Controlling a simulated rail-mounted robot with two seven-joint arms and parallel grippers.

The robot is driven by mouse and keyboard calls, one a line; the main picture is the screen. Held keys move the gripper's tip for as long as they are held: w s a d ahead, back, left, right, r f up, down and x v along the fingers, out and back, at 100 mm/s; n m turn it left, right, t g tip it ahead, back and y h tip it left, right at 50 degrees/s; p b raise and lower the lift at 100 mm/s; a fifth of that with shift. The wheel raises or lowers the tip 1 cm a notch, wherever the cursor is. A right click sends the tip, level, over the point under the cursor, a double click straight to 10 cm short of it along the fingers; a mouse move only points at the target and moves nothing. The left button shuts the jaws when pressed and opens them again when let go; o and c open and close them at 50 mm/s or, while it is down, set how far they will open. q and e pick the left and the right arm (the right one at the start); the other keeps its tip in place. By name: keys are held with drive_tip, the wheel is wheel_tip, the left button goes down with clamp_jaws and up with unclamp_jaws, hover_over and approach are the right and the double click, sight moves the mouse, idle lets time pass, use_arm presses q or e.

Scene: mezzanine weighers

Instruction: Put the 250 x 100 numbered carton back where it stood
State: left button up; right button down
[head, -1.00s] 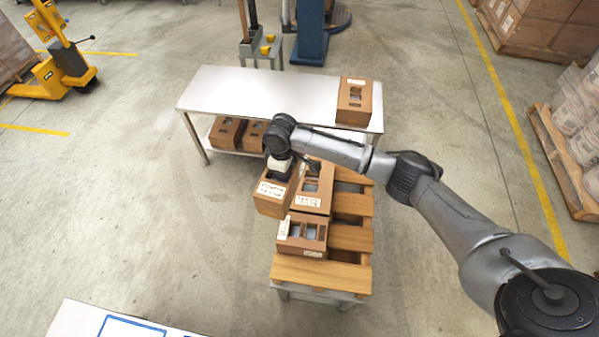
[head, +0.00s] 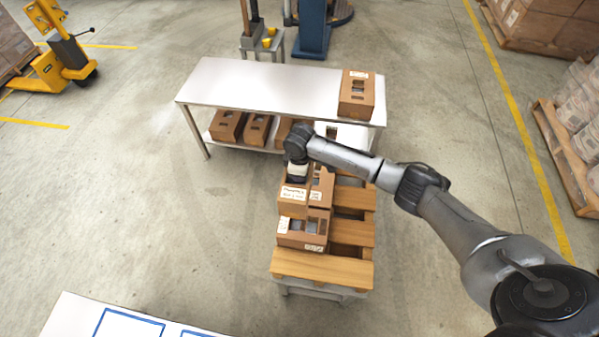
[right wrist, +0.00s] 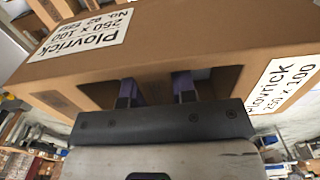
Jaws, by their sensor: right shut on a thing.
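My right gripper (head: 296,180) is shut on a brown carton (head: 291,204). In the right wrist view its two fingers (right wrist: 158,92) go into a slot of the carton (right wrist: 185,50). The carton's white label reads "Plovrick 250 x 100" and a number I cannot read for certain. In the head view it is at the left side of the slatted wooden pallet (head: 325,268), beside a similar carton (head: 321,190) that it partly covers. I cannot tell whether it touches the pallet or that carton. My left gripper is not in view.
Another carton (head: 303,230) stands on the pallet in front of the held one. The pallet's right slats (head: 352,234) are bare. A white table (head: 265,88) behind has one carton (head: 357,95) on top. Several cartons (head: 257,129) sit on its lower shelf.

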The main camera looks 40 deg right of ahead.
drive_tip(key=shift+f, duration=0.25)
idle(0.4)
drive_tip(key=shift+f, duration=0.6)
drive_tip(key=shift+s+f, duration=0.1)
drive_tip(key=shift+f, duration=0.05)
drive_tip(key=shift+f, duration=0.1)
drive_tip(key=shift+f+b, duration=0.8)
drive_tip(key=shift+f, duration=0.4)
drive_tip(key=shift+f+b, duration=1.2)
drive_tip(key=shift+f, duration=1)
wheel_tip(320, 180, down, 4)
drive_tip(key=b, duration=0.2)
drive_tip(key=shift+f+b, duration=0.25)
drive_tip(key=shift+b, duration=0.05)
